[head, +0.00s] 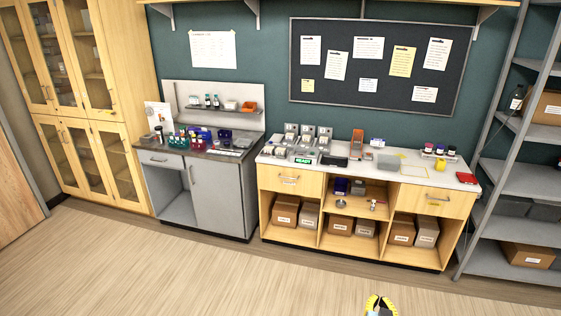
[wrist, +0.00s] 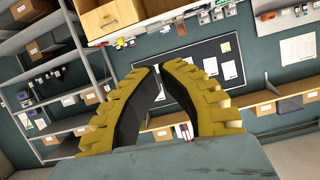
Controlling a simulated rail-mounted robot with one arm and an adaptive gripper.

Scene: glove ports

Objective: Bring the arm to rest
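My gripper (head: 380,299) shows at the bottom edge of the head view, right of the middle, over the wood floor and well in front of the benches. Only its yellow and dark end is in that frame; most of my arm is out of view. In the wrist view my gripper (wrist: 160,68) has two ribbed yellow fingers with dark inner pads. They lean toward each other at the tips, with a gap between them. The gripper is open and holds nothing. It touches nothing that I can see.
A wooden bench (head: 292,179) with small lab items stands at the back wall, beside a grey cabinet (head: 217,193). A metal shelf rack (head: 517,178) is at right. Tall glass-door cabinets (head: 85,115) are at left. The floor (head: 200,270) in front is clear.

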